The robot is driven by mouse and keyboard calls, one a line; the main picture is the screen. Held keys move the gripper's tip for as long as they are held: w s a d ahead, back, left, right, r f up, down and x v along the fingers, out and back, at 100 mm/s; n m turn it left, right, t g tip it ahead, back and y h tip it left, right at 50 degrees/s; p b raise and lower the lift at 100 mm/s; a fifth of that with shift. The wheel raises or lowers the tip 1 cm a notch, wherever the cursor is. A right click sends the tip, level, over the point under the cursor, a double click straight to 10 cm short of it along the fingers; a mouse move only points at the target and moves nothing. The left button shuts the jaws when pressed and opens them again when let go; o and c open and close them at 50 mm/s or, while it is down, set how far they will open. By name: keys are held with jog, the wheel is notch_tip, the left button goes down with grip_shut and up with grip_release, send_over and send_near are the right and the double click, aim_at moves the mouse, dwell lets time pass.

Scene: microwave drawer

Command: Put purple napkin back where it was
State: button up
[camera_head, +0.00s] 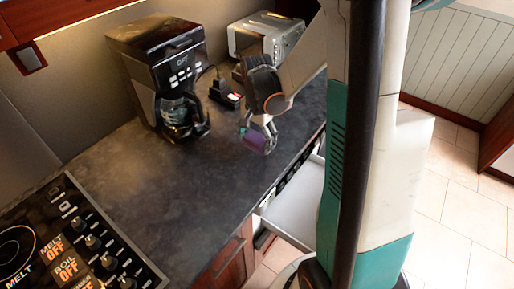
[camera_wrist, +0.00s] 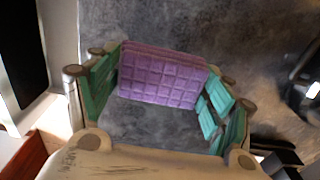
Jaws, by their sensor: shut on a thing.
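The purple napkin (camera_wrist: 163,75) is a folded block with a quilted, square-patterned face. In the wrist view it sits between the two green-padded fingers of my gripper (camera_wrist: 165,92), which are shut on it. In the head view my gripper (camera_head: 260,133) points down over the dark counter (camera_head: 190,205), near its front edge, and the napkin (camera_head: 257,142) shows as a small purple patch at the fingertips. I cannot tell whether the napkin touches the counter. An open white drawer (camera_head: 292,215) juts out below the counter edge, partly hidden behind my arm.
A coffee maker (camera_head: 160,75) and a silver toaster (camera_head: 265,38) stand at the back of the counter. A stove (camera_head: 75,240) with dials is at the lower left. The counter's middle is clear.

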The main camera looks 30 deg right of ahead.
aim_at(257, 147)
jog(key=shift+f+b, duration=0.5)
jog(key=shift+f, duration=1.4)
jog(key=shift+f, duration=0.2)
jog(key=o, duration=1.1)
jog(key=shift+r, duration=0.1)
notch_tip(257, 147, up, 12)
jog(key=p, duration=0.3)
jog(key=shift+r, duration=0.15)
